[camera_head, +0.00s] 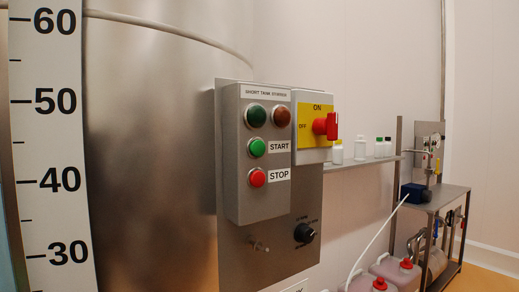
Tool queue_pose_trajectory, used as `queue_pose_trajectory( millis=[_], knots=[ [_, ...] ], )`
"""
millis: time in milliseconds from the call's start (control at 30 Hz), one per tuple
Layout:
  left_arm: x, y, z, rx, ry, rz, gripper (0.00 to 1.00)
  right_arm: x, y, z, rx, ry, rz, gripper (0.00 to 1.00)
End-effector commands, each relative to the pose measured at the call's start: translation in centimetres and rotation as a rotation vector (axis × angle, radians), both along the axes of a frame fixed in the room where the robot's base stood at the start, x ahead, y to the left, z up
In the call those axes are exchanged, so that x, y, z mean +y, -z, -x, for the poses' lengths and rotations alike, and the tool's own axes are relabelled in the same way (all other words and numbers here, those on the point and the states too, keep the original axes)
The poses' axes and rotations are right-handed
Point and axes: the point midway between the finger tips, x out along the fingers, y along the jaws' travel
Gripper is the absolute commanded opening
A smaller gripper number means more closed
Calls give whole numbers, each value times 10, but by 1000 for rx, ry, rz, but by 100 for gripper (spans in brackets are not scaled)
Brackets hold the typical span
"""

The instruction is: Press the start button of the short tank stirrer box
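The grey short tank stirrer box (240,200) is mounted in the middle of the view, with its name label along the top. The green start button (257,148) is on its front, left of the START label. The red stop button (257,178) is just below it. A dark green lamp (256,116) and a dark red lamp (282,116) are above; neither looks brightly lit. A red rotary switch (326,125) on a yellow plate is at the right, its handle upright near ON. Neither of my grippers is in view.
A large steel tank (150,150) with a level scale (50,150) fills the left. A black knob (303,233) is below the box. A wall shelf (365,162) with bottles, red-capped canisters (398,272) and a metal stand (445,200) are at the right. Nothing covers the box front.

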Motion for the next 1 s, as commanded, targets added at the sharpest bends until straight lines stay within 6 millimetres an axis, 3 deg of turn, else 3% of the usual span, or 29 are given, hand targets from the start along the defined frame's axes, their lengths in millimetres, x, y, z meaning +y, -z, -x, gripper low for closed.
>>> queue_pose_trajectory(
  millis=[33, 233, 1000],
  knots=[
    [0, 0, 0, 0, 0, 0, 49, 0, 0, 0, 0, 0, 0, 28],
    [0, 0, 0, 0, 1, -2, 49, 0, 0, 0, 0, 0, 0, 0],
    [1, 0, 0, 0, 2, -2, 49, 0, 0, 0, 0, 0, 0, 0]
  ],
)
